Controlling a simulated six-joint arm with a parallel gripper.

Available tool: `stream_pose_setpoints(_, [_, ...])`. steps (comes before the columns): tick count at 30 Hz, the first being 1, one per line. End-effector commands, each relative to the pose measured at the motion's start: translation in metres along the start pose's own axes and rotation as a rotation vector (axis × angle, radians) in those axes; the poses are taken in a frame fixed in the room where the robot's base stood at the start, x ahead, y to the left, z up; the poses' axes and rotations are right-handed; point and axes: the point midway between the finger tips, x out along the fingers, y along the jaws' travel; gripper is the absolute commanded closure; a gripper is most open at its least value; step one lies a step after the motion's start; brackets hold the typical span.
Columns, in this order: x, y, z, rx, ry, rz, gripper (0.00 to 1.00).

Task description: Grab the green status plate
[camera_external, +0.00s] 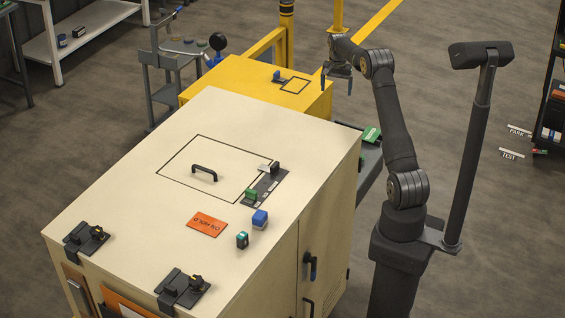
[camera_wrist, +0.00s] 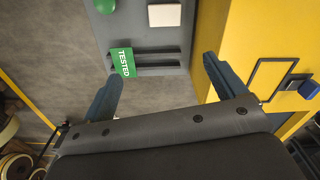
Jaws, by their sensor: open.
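The green status plate (camera_wrist: 123,62), lettered TESTED, stands in a slotted rack on a grey surface in the wrist view. It lies between the lines of my two fingers, nearer the left one, and beyond their tips. My gripper (camera_external: 337,85) is open and empty, above and to the left of the plate in that view. In the wrist view my gripper (camera_wrist: 163,72) has its blue-grey fingers spread wide.
A cream cabinet (camera_external: 130,165) carries an orange ON HOLD plate (camera_external: 207,223), a black handle (camera_external: 204,172) and small coloured blocks. A yellow cabinet (camera_external: 235,80) stands beside the gripper.

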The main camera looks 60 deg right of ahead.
Motion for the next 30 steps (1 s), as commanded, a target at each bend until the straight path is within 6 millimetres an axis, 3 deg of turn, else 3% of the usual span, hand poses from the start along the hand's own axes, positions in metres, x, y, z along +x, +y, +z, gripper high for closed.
stream_pose_setpoints(1, [0.016, 0.032, -0.018, 0.053, -0.004, 0.002, 0.11])
stream_pose_setpoints(3, [0.034, 0.066, -0.035, 0.110, -0.004, 0.002, 0.11])
stream_pose_setpoints(6, [0.053, 0.104, -0.051, 0.171, -0.004, 0.002, 0.11])
stream_pose_setpoints(9, [0.064, 0.127, -0.060, 0.207, -0.003, 0.001, 0.11])
stream_pose_setpoints(14, [0.079, 0.137, -0.063, 0.222, -0.004, 0.002, 0.11])
stream_pose_setpoints(24, [0.150, 0.136, -0.062, 0.220, -0.005, 0.003, 0.11])
stream_pose_setpoints(30, [0.182, 0.136, -0.062, 0.220, -0.004, 0.002, 0.11])
